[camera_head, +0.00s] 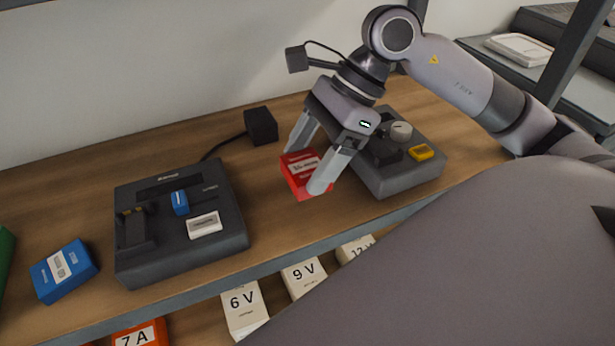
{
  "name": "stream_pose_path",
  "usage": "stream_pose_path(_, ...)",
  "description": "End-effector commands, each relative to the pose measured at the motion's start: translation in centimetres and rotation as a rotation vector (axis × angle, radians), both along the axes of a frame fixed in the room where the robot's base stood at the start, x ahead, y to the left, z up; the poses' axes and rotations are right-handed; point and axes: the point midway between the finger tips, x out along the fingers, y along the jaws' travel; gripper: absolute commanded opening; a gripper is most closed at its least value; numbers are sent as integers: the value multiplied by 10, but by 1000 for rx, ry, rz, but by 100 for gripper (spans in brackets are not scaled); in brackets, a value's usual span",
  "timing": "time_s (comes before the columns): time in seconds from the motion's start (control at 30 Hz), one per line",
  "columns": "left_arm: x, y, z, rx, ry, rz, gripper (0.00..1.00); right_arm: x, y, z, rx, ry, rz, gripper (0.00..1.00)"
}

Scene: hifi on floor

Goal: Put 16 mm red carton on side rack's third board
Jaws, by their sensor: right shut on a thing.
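The red carton (296,183) with a white label is between the fingers of my right gripper (305,170), at the middle of the wooden board. My right gripper is shut on it and points down. Whether the carton touches the board is hard to tell. Part of its right side is hidden by a finger. A dark rack (566,60) with shelves stands at the upper right, partly cut off; a white object (519,48) lies on one of its boards. My left gripper is not in view.
A dark device (140,262) and a blue carton (63,271) stand left on the wooden board (275,225). A grey device (408,180) stands close right of the gripper, a black adapter (261,126) behind. White cartons (243,308) and an orange one (142,335) sit below.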

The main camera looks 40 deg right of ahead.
Motion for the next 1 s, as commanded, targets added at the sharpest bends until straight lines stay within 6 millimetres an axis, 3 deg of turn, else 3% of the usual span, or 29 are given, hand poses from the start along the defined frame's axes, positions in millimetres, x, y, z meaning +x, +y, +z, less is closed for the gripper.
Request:
stream_pose_path(0.4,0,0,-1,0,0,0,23,0,0,-42,1,2,0,40)
stream_pose_path(0.83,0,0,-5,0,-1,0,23,0,0,-49,0,-1,0,40)
stream_pose_path(0.87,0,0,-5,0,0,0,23,0,0,-49,0,-1,0,77)
stream_pose_path(0.9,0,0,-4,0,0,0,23,0,0,-48,0,-1,1,90)
stream_pose_path(0.93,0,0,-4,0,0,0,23,0,0,-48,0,-1,1,100)
stream_pose_path(1.0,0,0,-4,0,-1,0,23,0,0,-48,-1,0,1,100)
